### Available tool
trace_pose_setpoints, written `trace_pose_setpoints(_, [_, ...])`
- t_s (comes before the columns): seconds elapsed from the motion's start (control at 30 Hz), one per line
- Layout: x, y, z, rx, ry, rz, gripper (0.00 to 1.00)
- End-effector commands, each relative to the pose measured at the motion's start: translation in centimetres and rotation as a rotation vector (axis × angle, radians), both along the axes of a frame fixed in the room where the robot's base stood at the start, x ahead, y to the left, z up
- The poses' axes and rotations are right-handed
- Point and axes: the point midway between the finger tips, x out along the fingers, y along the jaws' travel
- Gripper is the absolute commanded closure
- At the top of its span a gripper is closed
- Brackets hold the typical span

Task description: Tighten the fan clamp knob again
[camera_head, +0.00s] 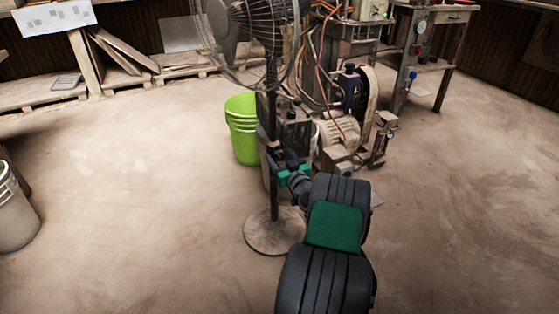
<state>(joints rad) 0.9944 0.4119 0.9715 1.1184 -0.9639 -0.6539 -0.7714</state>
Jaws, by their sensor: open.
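The pedestal fan stands upright left of the machinery. Its round wire cage (245,40) is cut by the top edge, its dark pole (272,100) runs down, and its round base (264,236) rests on the floor. My gripper (284,162), dark with teal parts, is open at about mid-height of the pole, beside it or just in front of it. The clamp knob cannot be made out; it is too small or hidden by my gripper. Whether the fingers touch the pole or surround a knob cannot be told.
A lime green bucket (243,130) stands just behind the pole. A machine with a motor (338,135) and loose cables is right of it. A metal table (428,65) stands at the back right, a pale bucket (14,212) at the left edge.

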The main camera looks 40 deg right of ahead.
Motion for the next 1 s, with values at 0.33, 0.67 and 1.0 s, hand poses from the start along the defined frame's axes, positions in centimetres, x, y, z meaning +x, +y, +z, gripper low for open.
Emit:
trace_pose_setpoints(0.33, [0.05, -0.02, 0.07, 0.000, 0.000, 0.000, 0.52])
trace_pose_setpoints(0.67, [0.05, 0.00, 0.07, -0.001, 0.000, 0.000, 0.79])
trace_pose_setpoints(1.0, [0.05, 0.00, 0.08, 0.000, 0.000, 0.001, 1.00])
